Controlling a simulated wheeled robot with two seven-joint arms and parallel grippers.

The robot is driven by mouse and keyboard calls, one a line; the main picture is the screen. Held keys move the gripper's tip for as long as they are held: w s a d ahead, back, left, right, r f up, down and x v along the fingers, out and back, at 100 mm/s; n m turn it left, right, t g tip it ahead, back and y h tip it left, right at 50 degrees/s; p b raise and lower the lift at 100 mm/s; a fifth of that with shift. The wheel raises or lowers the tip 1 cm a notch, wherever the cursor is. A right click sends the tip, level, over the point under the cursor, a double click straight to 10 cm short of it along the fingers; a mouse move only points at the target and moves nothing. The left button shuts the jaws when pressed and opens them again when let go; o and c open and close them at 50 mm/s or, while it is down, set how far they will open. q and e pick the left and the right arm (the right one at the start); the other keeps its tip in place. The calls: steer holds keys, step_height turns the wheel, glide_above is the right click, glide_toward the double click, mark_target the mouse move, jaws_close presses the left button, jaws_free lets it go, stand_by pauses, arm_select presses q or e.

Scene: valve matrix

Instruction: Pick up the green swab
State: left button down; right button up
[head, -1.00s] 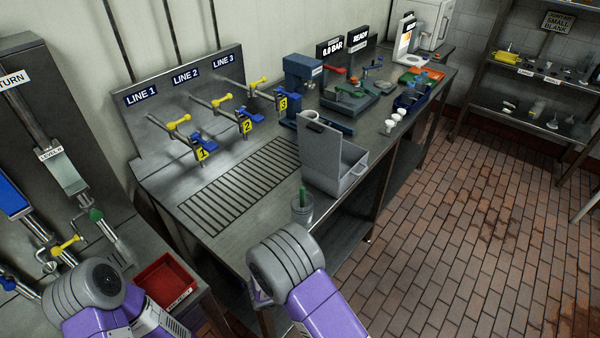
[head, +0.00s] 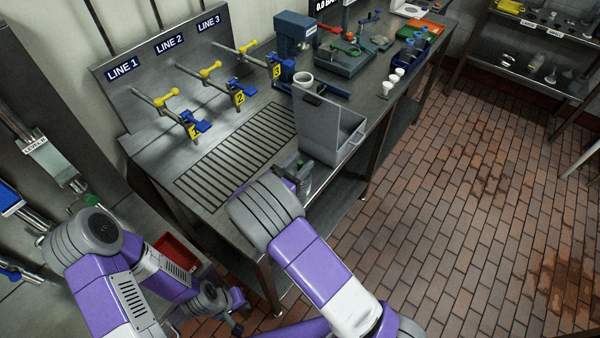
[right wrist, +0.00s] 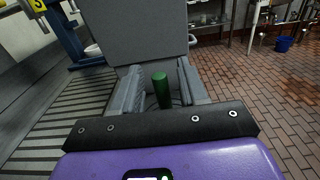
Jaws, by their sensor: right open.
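The green swab (right wrist: 161,90) stands upright in the right wrist view, between the two fingers of my right gripper (right wrist: 160,84). The fingers are open, one on each side, with a gap to the swab. In the head view, my right gripper (head: 297,172) is at the clear jar (head: 305,187) near the bench's front edge, and the arm hides much of it. My left gripper (head: 237,311) hangs low beside the bench, small and partly hidden; its jaws are unclear.
A grey open box (head: 322,128) stands just behind the jar, with its tall panel close to the right gripper. A slotted drain (head: 232,160) lies to the left. Valves with yellow handles line the backboard. A red tray (head: 178,252) lies at lower left.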

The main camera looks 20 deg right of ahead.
steer(key=shift+d, duration=0.15)
jaws_close()
